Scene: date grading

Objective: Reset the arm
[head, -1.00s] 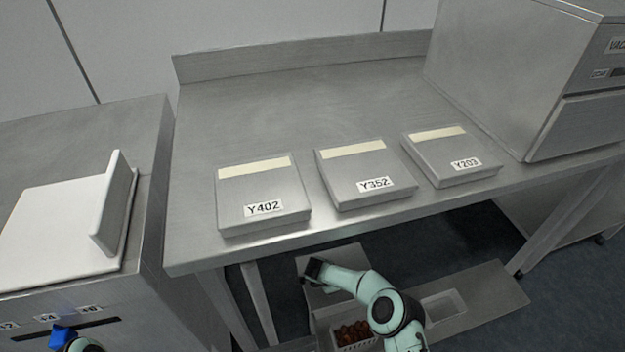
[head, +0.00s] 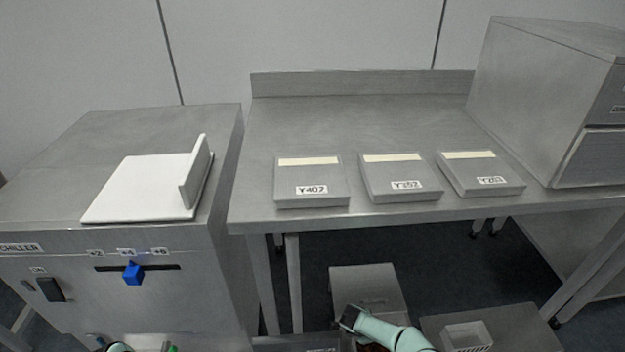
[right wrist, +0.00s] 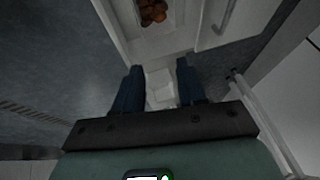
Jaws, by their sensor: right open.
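My right arm comes in at the bottom of the head view, and its dark gripper (head: 349,317) is low in front of the steel table, below the table top. In the right wrist view the right gripper (right wrist: 158,85) has its two dark fingers wide apart with nothing held between them. Beyond the fingers are a light container and reddish-brown dates (right wrist: 153,12) in a pale bin. Of my left arm only a small rounded part shows at the bottom left edge of the head view; its gripper cannot be made out.
Three grey boxes labelled Y402 (head: 311,191), Y352 (head: 405,186) and Y203 (head: 490,180) stand on the steel table (head: 350,112). The chiller (head: 60,245) with a blue slider knob (head: 133,273) is at left, a white stand (head: 135,185) on top.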

